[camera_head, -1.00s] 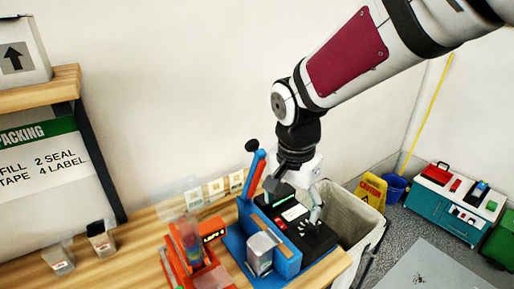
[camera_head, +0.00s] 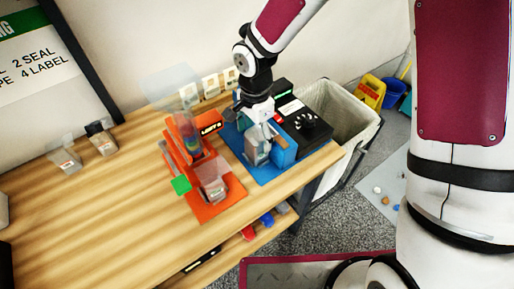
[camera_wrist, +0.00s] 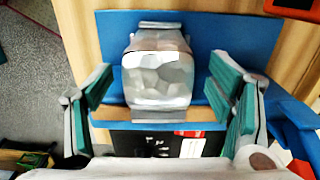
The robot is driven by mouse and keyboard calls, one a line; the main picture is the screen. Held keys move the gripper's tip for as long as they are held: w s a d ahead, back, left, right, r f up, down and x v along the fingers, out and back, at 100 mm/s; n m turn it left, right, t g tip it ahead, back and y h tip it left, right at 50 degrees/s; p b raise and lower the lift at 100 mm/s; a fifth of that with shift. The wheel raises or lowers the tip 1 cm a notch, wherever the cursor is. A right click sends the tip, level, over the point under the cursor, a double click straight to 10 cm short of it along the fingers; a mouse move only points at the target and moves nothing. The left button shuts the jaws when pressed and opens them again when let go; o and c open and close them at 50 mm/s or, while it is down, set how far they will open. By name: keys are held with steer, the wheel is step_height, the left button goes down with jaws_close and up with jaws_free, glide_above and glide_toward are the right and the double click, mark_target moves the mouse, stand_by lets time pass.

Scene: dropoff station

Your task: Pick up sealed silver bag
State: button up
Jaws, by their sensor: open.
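The silver bag (camera_head: 256,150) stands at the front of the blue and black sealing machine (camera_head: 305,128). In the wrist view the silver bag (camera_wrist: 158,75) is centred, with a faceted, shiny body and narrower bands at both ends. My gripper (camera_head: 262,138) is over the bag in the head view, partly hiding it. In the wrist view my gripper (camera_wrist: 163,88) is open, with one teal-padded finger on each side of the bag. Visible gaps separate both fingers from the bag.
An orange device (camera_head: 200,165) holding a clear bag stands left of the sealer. Two small packets (camera_head: 102,139) lie farther left on the wooden table (camera_head: 95,215). A lined bin (camera_head: 345,110) is beyond the table's right end. The table's front left is clear.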

steer(key=shift+d+f+p, duration=0.2)
steer(key=shift+f+p, duration=0.25)
steer(key=shift+f, duration=2.35)
steer(key=c, duration=1.2)
